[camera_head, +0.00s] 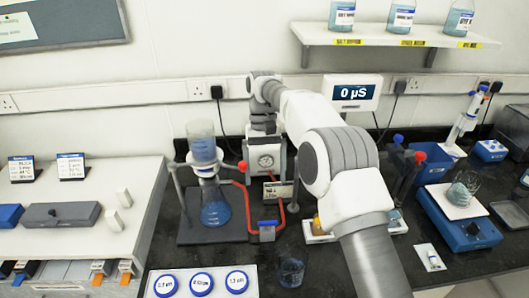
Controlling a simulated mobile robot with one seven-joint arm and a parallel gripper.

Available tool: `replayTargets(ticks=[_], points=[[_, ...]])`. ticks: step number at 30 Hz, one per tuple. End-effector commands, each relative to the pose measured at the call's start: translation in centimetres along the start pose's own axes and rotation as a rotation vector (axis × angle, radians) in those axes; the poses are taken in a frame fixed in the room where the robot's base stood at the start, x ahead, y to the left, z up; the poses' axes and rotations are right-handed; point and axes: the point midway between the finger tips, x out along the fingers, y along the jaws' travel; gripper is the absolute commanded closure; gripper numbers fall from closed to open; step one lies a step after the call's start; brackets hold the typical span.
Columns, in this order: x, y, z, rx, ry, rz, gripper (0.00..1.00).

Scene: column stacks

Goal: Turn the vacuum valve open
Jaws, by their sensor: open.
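The vacuum valve (267,231) appears to be the small grey block with a blue handle on the bench, right of the filter flask, beside red tubing. Red tubing (247,203) runs between the flask side and the pump. The vacuum pump (280,160) stands behind with a round dial gauge (266,161). My gripper (262,132) is at the far end of my arm, pointing down by the top of the pump, behind and above the valve. It is open, with nothing visible in it. Its fingertips are small and partly unclear.
A filter flask with blue liquid (215,210) under a glass funnel (201,150) stands left of the valve. A small card (278,191) stands behind it, and a beaker (290,271) in front. My arm hides bench to the right. A 0 µS display (352,92) stands behind.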

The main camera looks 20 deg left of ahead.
Motion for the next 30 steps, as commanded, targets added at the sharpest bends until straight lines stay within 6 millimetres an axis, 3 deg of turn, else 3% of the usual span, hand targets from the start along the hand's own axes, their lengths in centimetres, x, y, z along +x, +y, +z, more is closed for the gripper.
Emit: replayTargets(ticks=[13,30], points=[[-4.5,0.0,0.0,0.000,0.000,0.001,0.00],[-5.5,0.0,0.0,0.000,0.000,0.001,0.00]])
